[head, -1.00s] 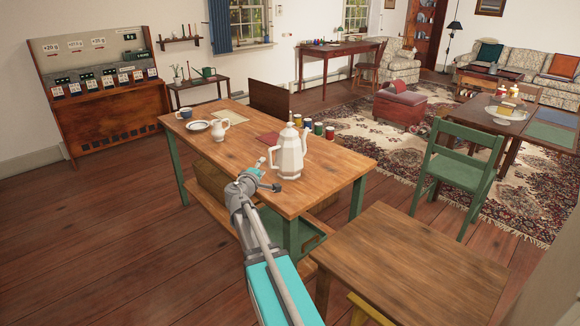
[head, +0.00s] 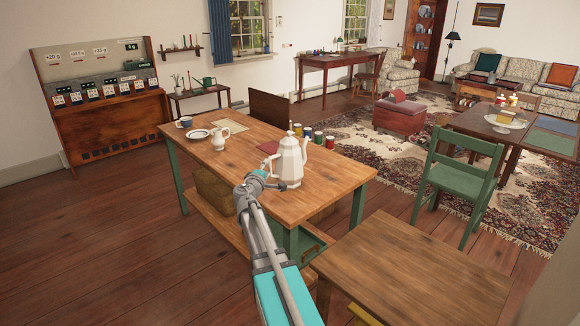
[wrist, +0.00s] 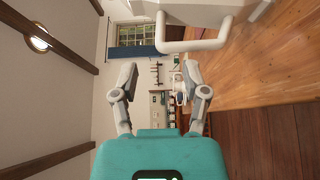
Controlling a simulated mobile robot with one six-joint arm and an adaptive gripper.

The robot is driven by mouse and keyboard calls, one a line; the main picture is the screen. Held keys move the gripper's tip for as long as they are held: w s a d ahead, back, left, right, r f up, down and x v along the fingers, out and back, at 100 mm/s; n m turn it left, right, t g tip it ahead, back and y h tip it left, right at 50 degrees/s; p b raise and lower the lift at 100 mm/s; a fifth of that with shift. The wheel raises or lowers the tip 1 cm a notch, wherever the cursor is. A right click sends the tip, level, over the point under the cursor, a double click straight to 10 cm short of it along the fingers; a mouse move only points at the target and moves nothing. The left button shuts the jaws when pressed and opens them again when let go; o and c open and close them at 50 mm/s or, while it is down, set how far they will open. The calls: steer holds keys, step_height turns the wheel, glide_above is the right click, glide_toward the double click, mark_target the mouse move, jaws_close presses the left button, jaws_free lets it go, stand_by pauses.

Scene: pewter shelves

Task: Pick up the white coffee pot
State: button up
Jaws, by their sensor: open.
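The white coffee pot (head: 289,166), tall and faceted with a lid, stands upright near the front of the wooden table (head: 235,165). In the wrist view the pot (wrist: 200,13) shows large and sideways at the top, its squared handle (wrist: 195,45) toward me. My gripper (head: 268,181) is just left of the pot's lower body in the head view; its fingers are hard to make out there. In the wrist view my gripper (wrist: 160,74) is open, its fingers apart and nothing between them. The handle lies beyond the fingertips, toward the right finger.
A small white jug (head: 219,139), a saucer (head: 197,134) and a blue cup (head: 184,122) stand at the table's far left. Several coloured cans (head: 318,138) stand behind the pot. A lower wooden table (head: 415,265) is at front right.

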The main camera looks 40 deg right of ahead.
mark_target(290, 162)
steer(key=shift+x, duration=2.2)
steer(key=x, duration=0.5)
steer(key=shift+s+d+f, duration=0.1)
steer(key=shift+s+d, duration=0.05)
steer(key=shift+d, duration=0.05)
jaws_close()
